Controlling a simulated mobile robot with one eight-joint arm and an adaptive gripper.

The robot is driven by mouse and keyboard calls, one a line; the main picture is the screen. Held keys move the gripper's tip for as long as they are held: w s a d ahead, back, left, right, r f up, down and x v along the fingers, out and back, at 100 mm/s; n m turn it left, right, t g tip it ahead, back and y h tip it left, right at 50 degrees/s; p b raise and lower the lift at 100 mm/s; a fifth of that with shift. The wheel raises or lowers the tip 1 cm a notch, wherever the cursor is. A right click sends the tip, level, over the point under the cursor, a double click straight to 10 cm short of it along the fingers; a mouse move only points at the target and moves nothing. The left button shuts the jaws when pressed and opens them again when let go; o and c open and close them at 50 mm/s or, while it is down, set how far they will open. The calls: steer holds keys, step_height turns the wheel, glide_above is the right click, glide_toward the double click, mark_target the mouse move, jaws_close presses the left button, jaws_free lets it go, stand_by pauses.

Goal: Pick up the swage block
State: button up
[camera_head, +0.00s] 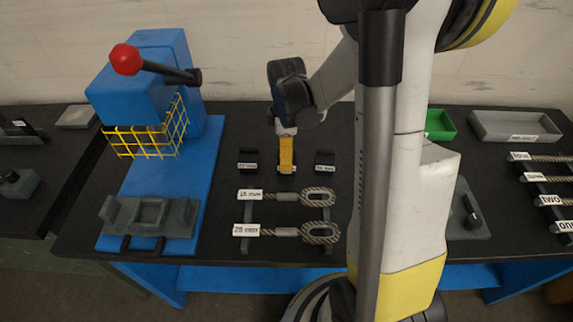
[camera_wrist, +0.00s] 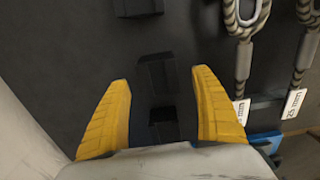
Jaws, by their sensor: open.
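My gripper (camera_head: 286,168) points down over the table's middle, its yellow fingers overlapping in the head view. In the wrist view my gripper (camera_wrist: 161,77) is open, with one finger on each side. Dark blocks stand in a row there: the middle block (camera_wrist: 157,76) appears between the fingertips, another block (camera_wrist: 163,128) is nearer the palm, and a third block (camera_wrist: 138,5) is at the top edge. The head view shows a left block (camera_head: 247,159) and a right block (camera_head: 325,160); my gripper hides the middle one. Their labels are unreadable. I cannot tell contact or which is the swage block.
Two wire rope slings, the 18 mm sling (camera_head: 286,197) and 25 mm sling (camera_head: 287,232), lie in front. A blue press (camera_head: 150,80) with yellow guard stands left. A green tray (camera_head: 440,125) and grey tray (camera_head: 515,124) are right. My arm covers part of the table.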

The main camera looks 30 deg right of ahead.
step_height(320, 180, down, 4)
steer(key=shift+d+b, duration=0.1)
steer(key=shift+b, duration=0.6)
steer(key=shift+r, duration=0.1)
steer(key=c, duration=1.5)
steer(key=shift+r, duration=0.1)
steer(key=shift+r+p, duration=0.4)
steer(key=shift+r, duration=0.15)
steer(key=r, duration=0.1)
steer(key=r+p, duration=0.1)
steer(key=r, duration=0.1)
steer(key=shift+s+d+r+p, duration=0.15)
steer(key=shift+d+r+p, duration=0.05)
steer(key=shift+d+p, duration=0.1)
steer(key=s+d+r+p, duration=0.1)
steer(key=s+d+r, duration=0.1)
steer(key=s+d+r+p, duration=0.1)
steer(key=s+d+r, duration=0.1)
steer(key=s+d, duration=0.1)
steer(key=s+d+r+p, duration=0.1)
steer(key=s+d+r, duration=0.1)
steer(key=s, duration=0.1)
steer(key=shift+d+r, duration=0.15)
steer(key=shift+d, duration=0.15)
